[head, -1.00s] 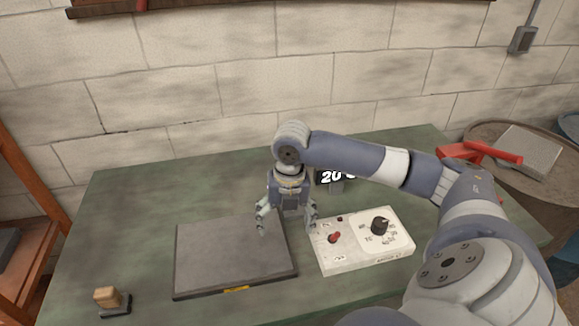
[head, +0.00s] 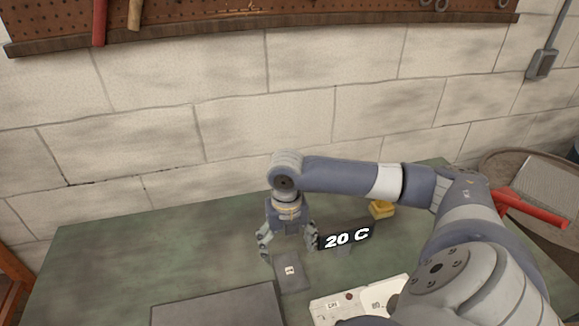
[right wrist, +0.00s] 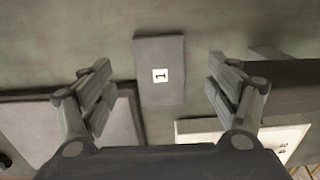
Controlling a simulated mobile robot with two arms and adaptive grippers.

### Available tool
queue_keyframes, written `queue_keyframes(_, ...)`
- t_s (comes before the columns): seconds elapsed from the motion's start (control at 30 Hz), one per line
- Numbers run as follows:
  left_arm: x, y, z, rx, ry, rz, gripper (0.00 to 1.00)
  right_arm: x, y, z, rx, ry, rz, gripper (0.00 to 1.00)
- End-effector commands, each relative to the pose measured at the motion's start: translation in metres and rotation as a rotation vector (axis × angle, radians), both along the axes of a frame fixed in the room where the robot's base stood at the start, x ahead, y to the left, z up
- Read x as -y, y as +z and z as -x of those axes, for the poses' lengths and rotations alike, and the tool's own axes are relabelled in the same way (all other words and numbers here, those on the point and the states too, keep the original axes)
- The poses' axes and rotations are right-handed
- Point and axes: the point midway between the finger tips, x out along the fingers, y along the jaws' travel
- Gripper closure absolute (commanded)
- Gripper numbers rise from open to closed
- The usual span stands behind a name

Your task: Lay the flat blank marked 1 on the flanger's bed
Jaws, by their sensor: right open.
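The flat grey blank marked 1 (head: 291,273) lies on the green bench, just beyond the control box and the dark plate. It also shows in the right wrist view (right wrist: 159,94), with its white label facing up. My right gripper (head: 288,243) is open and empty, pointing down above the blank. In the right wrist view its fingers stand apart on either side of the blank, touching nothing. A grey flat piece with a red handle (head: 535,208) is at the far right; I cannot tell whether it is the flanger. My left gripper is out of view.
A dark flat plate (head: 215,306) lies at the front of the bench. A white control box (head: 330,307) is beside it, partly behind my right arm. A "20 C" display (head: 346,239) and a yellow object (head: 381,209) stand close right of the gripper. The bench's left is clear.

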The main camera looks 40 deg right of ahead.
Motion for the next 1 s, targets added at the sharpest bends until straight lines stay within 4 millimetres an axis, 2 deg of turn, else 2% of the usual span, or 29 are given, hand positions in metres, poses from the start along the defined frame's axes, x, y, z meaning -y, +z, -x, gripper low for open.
queue_keyframes(0.17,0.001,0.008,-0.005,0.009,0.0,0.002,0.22,-0.002,-0.014,0.003,-0.004,0.001,-0.001,0.18)
queue_keyframes(0.4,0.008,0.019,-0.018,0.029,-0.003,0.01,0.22,-0.004,-0.049,0.005,-0.001,-0.001,0.0,0.18)
queue_keyframes(0.7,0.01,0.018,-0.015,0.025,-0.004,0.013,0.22,-0.004,-0.055,0.005,0.002,0.0,0.001,0.18)
queue_keyframes(0.77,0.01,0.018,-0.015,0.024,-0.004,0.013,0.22,-0.004,-0.055,0.005,0.002,0.001,0.001,0.3)
queue_keyframes(0.93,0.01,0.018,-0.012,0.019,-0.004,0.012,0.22,-0.004,-0.055,0.005,0.002,0.001,0.001,0.68)
queue_keyframes(1.0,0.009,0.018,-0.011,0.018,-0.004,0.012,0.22,-0.004,-0.055,0.005,0.001,0.001,0.0,0.7)
